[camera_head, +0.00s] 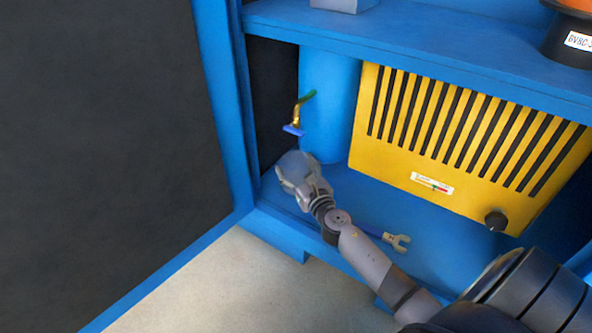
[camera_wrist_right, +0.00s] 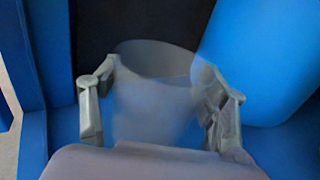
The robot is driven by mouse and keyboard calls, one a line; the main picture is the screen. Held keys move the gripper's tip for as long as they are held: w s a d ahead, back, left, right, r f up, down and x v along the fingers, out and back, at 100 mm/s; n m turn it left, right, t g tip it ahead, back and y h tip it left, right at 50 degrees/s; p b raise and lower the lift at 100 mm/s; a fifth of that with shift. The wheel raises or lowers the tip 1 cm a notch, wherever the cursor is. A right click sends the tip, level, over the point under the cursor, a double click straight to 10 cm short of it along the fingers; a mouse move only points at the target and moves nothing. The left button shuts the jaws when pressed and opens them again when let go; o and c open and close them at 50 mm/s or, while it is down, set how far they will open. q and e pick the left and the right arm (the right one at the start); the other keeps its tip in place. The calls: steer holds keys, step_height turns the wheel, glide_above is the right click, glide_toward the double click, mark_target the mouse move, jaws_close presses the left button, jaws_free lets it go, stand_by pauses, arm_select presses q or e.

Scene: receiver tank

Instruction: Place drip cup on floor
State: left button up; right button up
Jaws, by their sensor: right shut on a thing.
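The drip cup (camera_wrist_right: 155,95) is a translucent grey, open-topped cup. In the right wrist view it stands between the two fingers of my right gripper (camera_wrist_right: 160,108), which is shut on it. In the head view the cup is hard to make out against my right gripper (camera_head: 297,172). Gripper and cup are inside the blue cabinet, low down, just below a brass drain valve (camera_head: 296,116) with a green top and a blue outlet end. The valve is on the blue tank (camera_head: 325,110). I cannot tell whether the cup touches the cabinet floor (camera_head: 430,240). My left gripper is not in view.
A yellow slotted panel (camera_head: 440,140) with a black knob stands right of the tank. A wrench (camera_head: 395,240) lies on the cabinet floor beside my forearm. A blue shelf (camera_head: 420,50) runs above. The dark door (camera_head: 100,150) is at left; beige ground (camera_head: 230,290) in front looks clear.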

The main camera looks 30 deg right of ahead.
steer(key=shift+f, duration=0.1)
steer(key=o, duration=0.7)
steer(key=shift+f, duration=0.1)
steer(key=o, duration=0.5)
steer(key=shift+c, duration=0.2)
steer(key=shift+r, duration=0.2)
steer(key=s, duration=0.3)
steer(key=s+a, duration=0.1)
steer(key=s, duration=0.7)
steer(key=shift+a+f+b, duration=0.1)
steer(key=shift+a+b, duration=0.3)
steer(key=shift+s, duration=0.45)
